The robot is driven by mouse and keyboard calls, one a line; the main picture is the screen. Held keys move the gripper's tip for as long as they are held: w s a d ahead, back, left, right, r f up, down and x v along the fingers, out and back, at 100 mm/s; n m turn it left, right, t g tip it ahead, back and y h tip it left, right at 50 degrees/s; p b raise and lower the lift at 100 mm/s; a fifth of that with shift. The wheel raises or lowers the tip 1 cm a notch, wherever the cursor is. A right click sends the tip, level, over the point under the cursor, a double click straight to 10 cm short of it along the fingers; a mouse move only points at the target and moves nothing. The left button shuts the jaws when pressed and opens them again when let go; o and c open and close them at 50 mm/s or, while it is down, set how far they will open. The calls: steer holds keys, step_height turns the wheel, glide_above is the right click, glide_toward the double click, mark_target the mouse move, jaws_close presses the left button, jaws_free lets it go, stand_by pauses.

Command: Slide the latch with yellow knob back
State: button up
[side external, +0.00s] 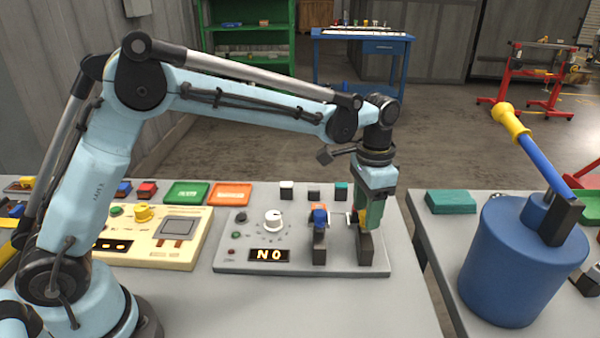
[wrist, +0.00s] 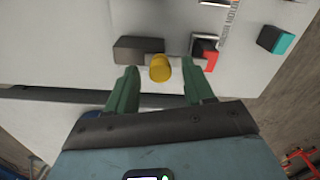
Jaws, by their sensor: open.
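The latch with the yellow knob is at the right end of the grey control panel in the side view, with its dark block (side external: 366,248) in front. Its yellow knob (wrist: 160,68) shows in the wrist view between the tips of my green fingers, with gaps on both sides. In the side view, my gripper (side external: 371,218) points down over this latch and hides most of the knob. My gripper is open and holds nothing. The dark block (wrist: 138,49) also shows in the wrist view, just beyond the left finger.
A latch with a blue knob (side external: 320,217) stands close to the left. The panel also carries a white dial (side external: 273,220) and a lit display (side external: 269,255). Small blocks, including a teal one (side external: 341,190), lie behind. A blue drum (side external: 515,265) stands on the right table.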

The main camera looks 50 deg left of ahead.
steer(key=shift+c, duration=0.4)
jaws_close()
steer(key=shift+d, duration=0.1)
steer(key=shift+s+d, duration=1.4)
steer(key=shift+s, duration=0.05)
steer(key=shift+o, duration=0.4)
jaws_free()
step_height(320, 180, up, 12)
steer(key=shift+r, duration=0.1)
